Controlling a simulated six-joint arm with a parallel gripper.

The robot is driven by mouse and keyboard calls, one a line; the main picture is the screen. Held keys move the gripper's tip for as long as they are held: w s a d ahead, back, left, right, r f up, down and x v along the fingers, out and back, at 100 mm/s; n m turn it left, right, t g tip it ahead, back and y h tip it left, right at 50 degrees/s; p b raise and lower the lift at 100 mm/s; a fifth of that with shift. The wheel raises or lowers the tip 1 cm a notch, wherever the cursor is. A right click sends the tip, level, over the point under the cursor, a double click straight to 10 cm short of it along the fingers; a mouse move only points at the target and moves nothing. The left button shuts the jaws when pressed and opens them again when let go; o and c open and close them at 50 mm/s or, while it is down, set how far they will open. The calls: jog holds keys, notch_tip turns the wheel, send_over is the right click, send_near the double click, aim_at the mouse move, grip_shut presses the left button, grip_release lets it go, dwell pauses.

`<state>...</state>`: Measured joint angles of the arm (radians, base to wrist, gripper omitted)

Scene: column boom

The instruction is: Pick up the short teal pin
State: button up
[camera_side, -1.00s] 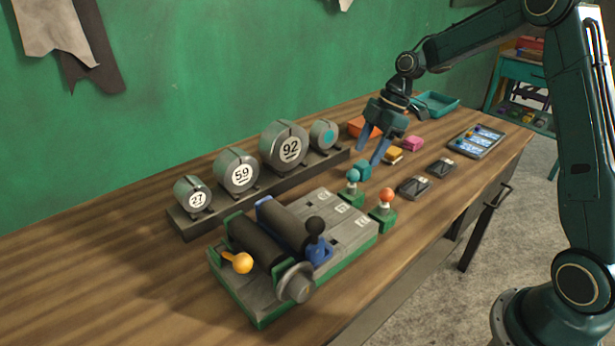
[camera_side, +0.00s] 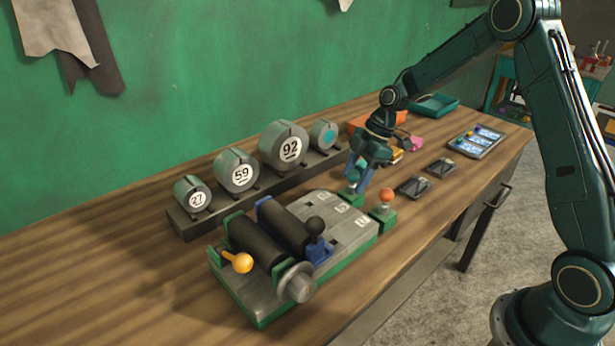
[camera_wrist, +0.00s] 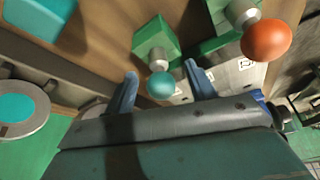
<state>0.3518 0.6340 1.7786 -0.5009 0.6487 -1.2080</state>
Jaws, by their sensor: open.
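The short teal pin, with a round teal knob (camera_wrist: 160,85) on a grey stem, stands in a green block (camera_wrist: 155,42) in the wrist view. In the side view the teal knob (camera_side: 353,177) is partly hidden by my fingers. My gripper (camera_side: 358,182) points down at the pin and is open. In the wrist view my gripper's two blue fingers (camera_wrist: 163,82) lie on either side of the knob, with a gap to each. I cannot tell whether the fingertips are level with the knob.
An orange-red knob pin (camera_side: 386,196) stands close by in its own green block. The grey fixture with rollers (camera_side: 300,240) lies in front, and a rack of numbered cylinders (camera_side: 237,170) stands to the left. Two dark flat pieces (camera_side: 413,187) lie to the right.

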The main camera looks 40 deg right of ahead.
jog(key=shift+x, duration=1.1)
jog(key=shift+c, duration=0.2)
jog(key=c, duration=1)
